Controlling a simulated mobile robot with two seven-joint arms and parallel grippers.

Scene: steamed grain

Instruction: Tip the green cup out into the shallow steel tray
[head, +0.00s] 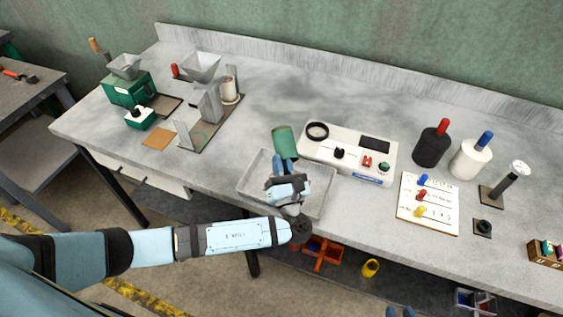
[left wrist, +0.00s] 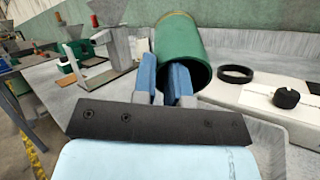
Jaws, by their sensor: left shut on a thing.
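The green cup (head: 285,142) is held by my left gripper (head: 285,165) over the back edge of the shallow steel tray (head: 254,181). In the left wrist view the cup (left wrist: 184,40) is tilted, and a dark open end faces the camera, low and to the right. The blue fingers (left wrist: 165,80) are shut on the cup near that end. The tray's wall also shows in the left wrist view (left wrist: 268,140). No contents are visible in the cup. My right gripper (head: 400,312) shows only as two blue tips with a gap, at the bottom edge.
A white control panel (head: 345,172) with a black ring (head: 317,131) stands close right of the tray. A green machine (head: 128,89) and a grey hopper stand (head: 208,100) are at the left. Black (head: 431,148) and white (head: 469,158) bottles stand at the right.

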